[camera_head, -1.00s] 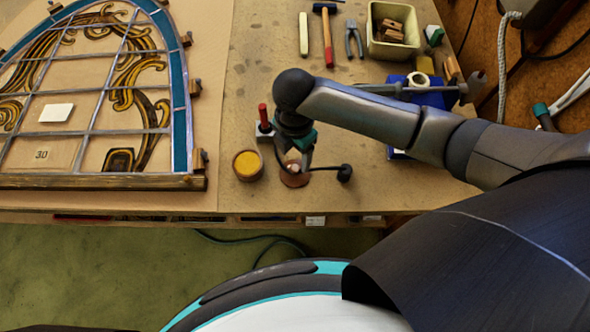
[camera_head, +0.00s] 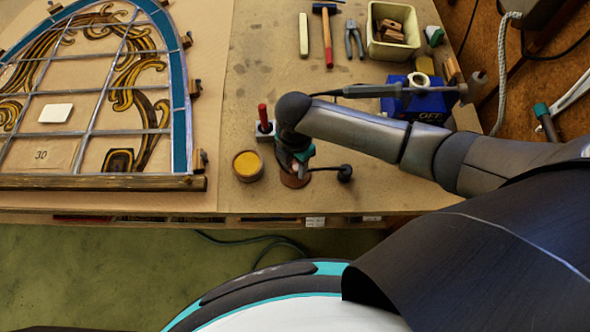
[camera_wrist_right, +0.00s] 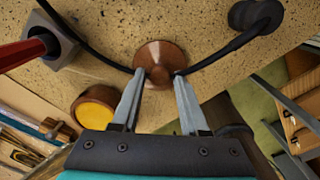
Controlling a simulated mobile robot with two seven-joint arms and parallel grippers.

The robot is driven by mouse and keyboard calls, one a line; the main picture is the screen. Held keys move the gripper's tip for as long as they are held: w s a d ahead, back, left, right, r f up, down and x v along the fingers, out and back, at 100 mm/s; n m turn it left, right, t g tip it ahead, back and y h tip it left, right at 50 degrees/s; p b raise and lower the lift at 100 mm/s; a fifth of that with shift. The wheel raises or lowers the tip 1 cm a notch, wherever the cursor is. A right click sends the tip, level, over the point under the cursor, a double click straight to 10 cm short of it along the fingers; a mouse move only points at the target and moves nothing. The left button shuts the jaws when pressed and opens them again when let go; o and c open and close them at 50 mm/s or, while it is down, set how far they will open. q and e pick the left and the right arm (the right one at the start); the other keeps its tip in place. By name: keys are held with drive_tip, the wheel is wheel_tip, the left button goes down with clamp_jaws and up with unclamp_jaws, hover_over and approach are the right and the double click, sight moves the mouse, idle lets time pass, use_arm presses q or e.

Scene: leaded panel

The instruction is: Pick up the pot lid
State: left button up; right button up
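The pot lid is a small brown disc (camera_wrist_right: 160,58) with a pale centre, lying on the bench. In the head view its brown edge (camera_head: 293,181) shows just below my right gripper, which hides much of it. In the wrist view my right gripper (camera_wrist_right: 159,75) is open, with its two fingertips apart over the near left and right edges of the lid. I cannot tell whether they touch it. The round pot (camera_head: 248,166) with yellow contents stands to the left of the lid, and also shows in the wrist view (camera_wrist_right: 97,108). My left gripper is out of view.
A black curved cord with a black knob (camera_head: 344,173) lies beside the lid. A red-handled tool on a grey block (camera_head: 264,128) stands close behind the pot. The leaded panel (camera_head: 100,182) fills the left. A blue box (camera_head: 428,107) stands behind my arm. The bench front edge is near.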

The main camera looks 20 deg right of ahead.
clamp_jaws()
idle(0.3)
